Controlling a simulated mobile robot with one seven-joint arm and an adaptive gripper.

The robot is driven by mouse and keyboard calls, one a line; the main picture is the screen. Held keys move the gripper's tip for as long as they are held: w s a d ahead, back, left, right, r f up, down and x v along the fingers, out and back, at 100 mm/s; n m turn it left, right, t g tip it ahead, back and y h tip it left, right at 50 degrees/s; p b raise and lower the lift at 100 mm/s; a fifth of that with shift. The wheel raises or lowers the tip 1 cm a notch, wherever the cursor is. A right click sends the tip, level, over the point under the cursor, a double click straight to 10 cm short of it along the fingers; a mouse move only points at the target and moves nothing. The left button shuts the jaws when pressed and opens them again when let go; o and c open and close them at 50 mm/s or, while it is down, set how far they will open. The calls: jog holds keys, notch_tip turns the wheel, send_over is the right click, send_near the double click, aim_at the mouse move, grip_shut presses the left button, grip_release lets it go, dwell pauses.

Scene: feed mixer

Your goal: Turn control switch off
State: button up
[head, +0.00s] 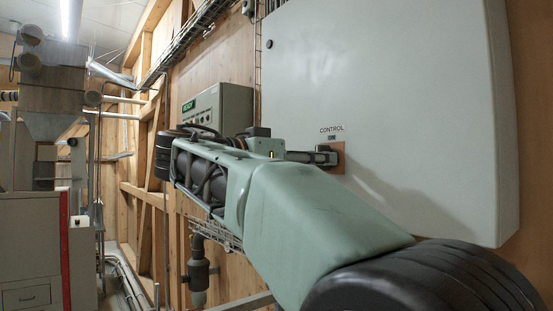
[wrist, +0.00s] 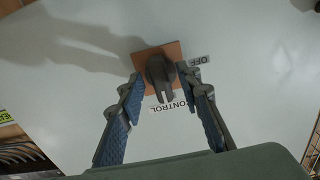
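The control switch is a dark grey knob (wrist: 160,72) on an orange-brown square plate (wrist: 144,60), fixed to a pale cabinet front. In the wrist view its narrow end points down toward the CONTROL label (wrist: 170,107). An OFF label (wrist: 201,61) lies to the right of the plate. My gripper (wrist: 167,84) is open, with one blue-padded finger on each side of the knob and visible gaps between. In the head view my gripper (head: 326,157) is at the plate (head: 338,160) and hides the knob.
The large pale cabinet (head: 400,90) fills the right of the head view. A smaller panel box (head: 225,107) with a green READY sign stands left of it, behind my arm. Pipes and machinery (head: 50,90) are at the far left.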

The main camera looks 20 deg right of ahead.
jog(key=shift+w+d, duration=0.25)
jog(key=shift+d, duration=0.35)
grip_shut()
